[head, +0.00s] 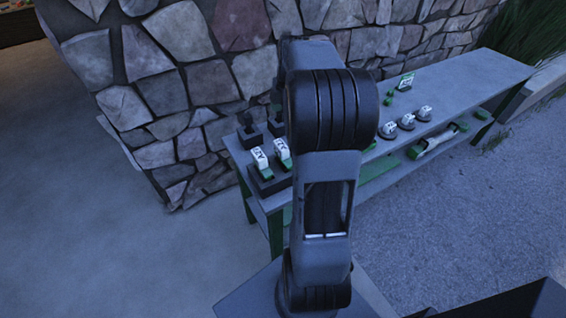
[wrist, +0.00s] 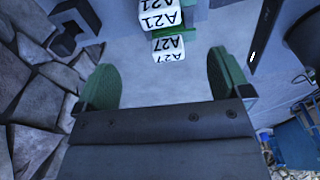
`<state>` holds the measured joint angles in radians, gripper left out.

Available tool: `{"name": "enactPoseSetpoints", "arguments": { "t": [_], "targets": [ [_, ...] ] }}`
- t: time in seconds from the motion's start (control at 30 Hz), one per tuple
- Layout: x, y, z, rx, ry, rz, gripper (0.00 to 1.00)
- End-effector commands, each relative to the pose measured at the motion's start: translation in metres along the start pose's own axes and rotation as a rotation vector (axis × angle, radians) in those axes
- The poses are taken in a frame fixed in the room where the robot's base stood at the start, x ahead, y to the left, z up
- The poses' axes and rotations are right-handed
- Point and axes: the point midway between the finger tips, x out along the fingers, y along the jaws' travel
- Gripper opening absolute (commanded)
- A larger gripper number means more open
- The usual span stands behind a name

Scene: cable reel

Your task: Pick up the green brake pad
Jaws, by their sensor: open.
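I cannot tell for sure which piece is the green brake pad. Two green blocks with white labelled tops stand in dark holders at the bench's near left end, one left (head: 260,160) and one right (head: 282,152). In the wrist view, white labels read A21 (wrist: 158,17) and A27 (wrist: 168,47), upside down, with a little green beside them. My gripper (wrist: 165,82) is open and empty, its green fingers apart on either side below the A27 label. In the head view my arm hides the gripper and part of the bench.
The grey bench (head: 470,75) stands along a stone wall (head: 190,90). A green tray (head: 415,152) is on the lower shelf. The ground at left is clear.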

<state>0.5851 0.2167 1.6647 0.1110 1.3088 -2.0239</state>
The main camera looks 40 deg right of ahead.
Motion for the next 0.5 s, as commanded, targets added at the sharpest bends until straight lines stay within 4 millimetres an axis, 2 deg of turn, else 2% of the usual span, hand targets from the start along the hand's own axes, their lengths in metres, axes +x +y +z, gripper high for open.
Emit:
{"name": "enactPoseSetpoints", "arguments": {
  "t": [0.3,0.5],
  "targets": [
    [0.054,0.0,0.004,-0.029,0.006,-0.008,0.96],
    [0.078,0.001,0.003,-0.028,0.005,-0.007,0.96]
  ]
}}
